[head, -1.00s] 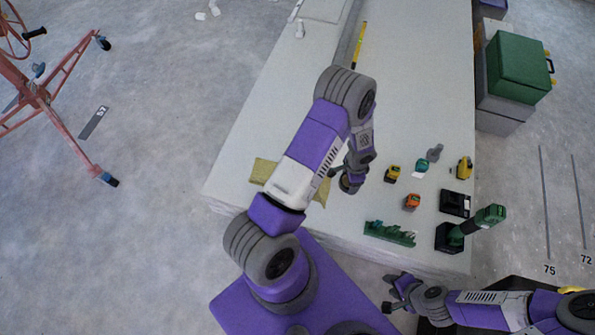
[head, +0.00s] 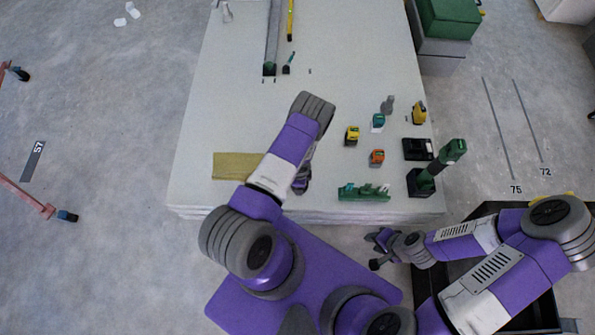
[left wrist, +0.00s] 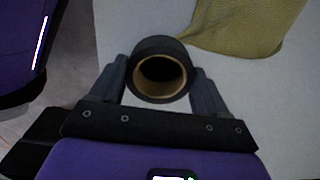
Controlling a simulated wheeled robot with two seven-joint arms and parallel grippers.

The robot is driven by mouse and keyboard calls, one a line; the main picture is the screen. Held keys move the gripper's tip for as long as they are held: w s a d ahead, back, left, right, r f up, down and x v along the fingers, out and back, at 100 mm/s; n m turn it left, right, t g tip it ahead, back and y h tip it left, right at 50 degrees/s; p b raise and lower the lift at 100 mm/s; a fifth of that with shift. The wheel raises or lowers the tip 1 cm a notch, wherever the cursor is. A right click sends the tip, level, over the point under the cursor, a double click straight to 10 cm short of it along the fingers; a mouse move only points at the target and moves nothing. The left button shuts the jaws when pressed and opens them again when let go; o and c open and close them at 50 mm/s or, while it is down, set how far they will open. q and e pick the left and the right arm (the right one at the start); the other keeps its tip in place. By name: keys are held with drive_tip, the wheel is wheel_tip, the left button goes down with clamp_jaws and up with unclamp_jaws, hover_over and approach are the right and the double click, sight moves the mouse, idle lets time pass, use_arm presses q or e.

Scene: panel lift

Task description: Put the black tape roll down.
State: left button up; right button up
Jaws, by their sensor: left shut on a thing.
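The black tape roll (left wrist: 160,46) shows in the left wrist view, its hollow brown core facing the camera. My left gripper (left wrist: 161,82) is shut on it, one finger on each side. In the head view my left gripper (head: 301,184) is low over the near part of the white panel stack (head: 240,110), mostly hidden by my own arm; the roll cannot be made out there. Whether the roll touches the panel is not clear. My right gripper (head: 374,251) is empty, fingers apart, off the stack's near edge.
A yellowish cloth (head: 238,166) lies left of my left gripper. To the right stand a green rack (head: 363,192), small tape measures (head: 377,157), a black charger (head: 417,149) and a green drill (head: 437,165). A yellow level (head: 291,18) lies at the back. The panel's middle is clear.

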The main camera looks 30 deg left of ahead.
use_arm(q)
wheel_tip(320, 180, down, 3)
drive_tip(key=shift+f+b, duration=0.15)
drive_tip(key=shift+b, duration=0.45)
drive_tip(key=shift+f, duration=0.15)
drive_tip(key=o, duration=1)
drive_tip(key=shift+o, duration=0.2)
